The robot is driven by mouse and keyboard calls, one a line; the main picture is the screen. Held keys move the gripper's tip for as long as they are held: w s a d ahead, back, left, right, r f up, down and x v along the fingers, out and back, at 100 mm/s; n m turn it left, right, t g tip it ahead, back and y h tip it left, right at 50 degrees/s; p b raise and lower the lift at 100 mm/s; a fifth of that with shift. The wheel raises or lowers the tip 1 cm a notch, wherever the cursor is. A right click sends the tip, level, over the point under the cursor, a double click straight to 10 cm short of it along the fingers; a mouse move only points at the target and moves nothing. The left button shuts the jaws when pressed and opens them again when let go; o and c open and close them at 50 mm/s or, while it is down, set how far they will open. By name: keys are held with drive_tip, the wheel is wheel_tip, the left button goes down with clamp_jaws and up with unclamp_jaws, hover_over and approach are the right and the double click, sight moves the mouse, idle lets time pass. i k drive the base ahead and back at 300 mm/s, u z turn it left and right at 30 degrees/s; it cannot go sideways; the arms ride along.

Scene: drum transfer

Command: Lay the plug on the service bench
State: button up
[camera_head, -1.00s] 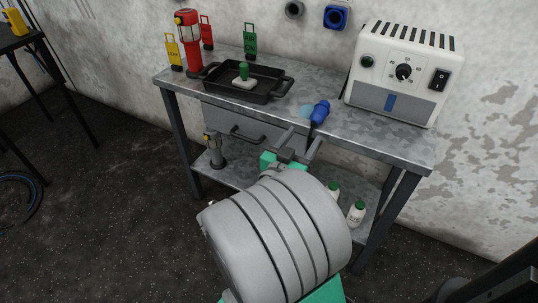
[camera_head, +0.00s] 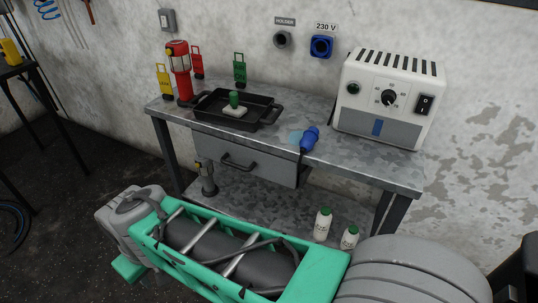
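The blue plug (camera_head: 309,139) lies on the top of the service bench (camera_head: 365,165), near its front edge, in the head view. A pale blue round mark (camera_head: 295,136) shows on the bench top beside it. A dark cable runs from the plug down over the front edge. Nothing is touching the plug from above. My gripper is out of view; only green and grey parts of my arm show, across the bottom of the picture in front of the bench.
A black tray (camera_head: 272,117) holding a green-handled object (camera_head: 234,104) and a red lamp (camera_head: 179,72) stand left of the plug. A white power unit (camera_head: 387,97) stands right. Bottles (camera_head: 322,225) stand on the lower shelf. A blue socket (camera_head: 321,46) is on the wall.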

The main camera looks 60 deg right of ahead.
sight(291, 105)
drive_tip(key=u, duration=0.9)
drive_tip(key=k, duration=0.9)
drive_tip(key=z, duration=1.35)
drive_tip(key=i, duration=0.5)
